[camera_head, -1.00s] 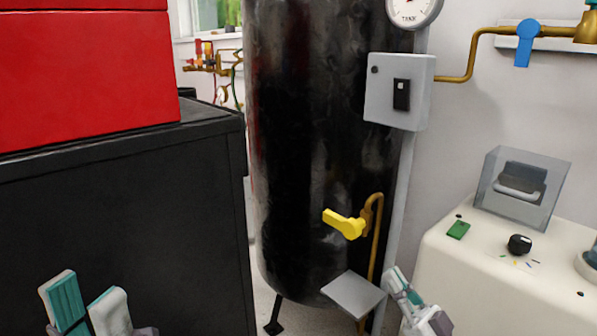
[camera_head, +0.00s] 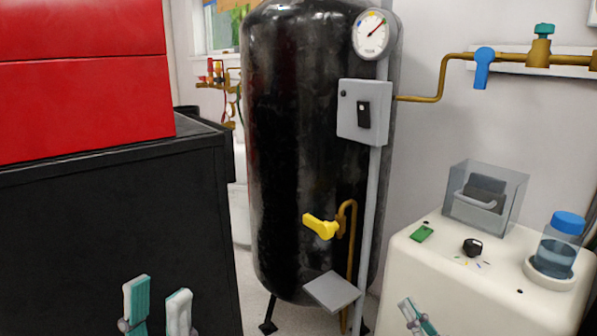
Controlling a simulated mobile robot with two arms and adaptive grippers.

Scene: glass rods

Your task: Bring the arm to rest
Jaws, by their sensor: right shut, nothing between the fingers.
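My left gripper (camera_head: 158,287) is at the bottom left of the head view, in front of the black cabinet. Its two fingers point up and stand apart, with nothing between them. My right gripper (camera_head: 407,305) is at the bottom edge, in front of the white machine (camera_head: 400,275). Its fingers are together and hold nothing. Most of both arms lies below the picture.
A black tank (camera_head: 285,150) with a yellow-handled valve (camera_head: 321,227) and a grey plate (camera_head: 331,291) stands in the middle. A black cabinet (camera_head: 100,225) bears a red box (camera_head: 80,110). A blue-capped bottle (camera_head: 559,250) and clear box (camera_head: 485,195) stand on the white machine.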

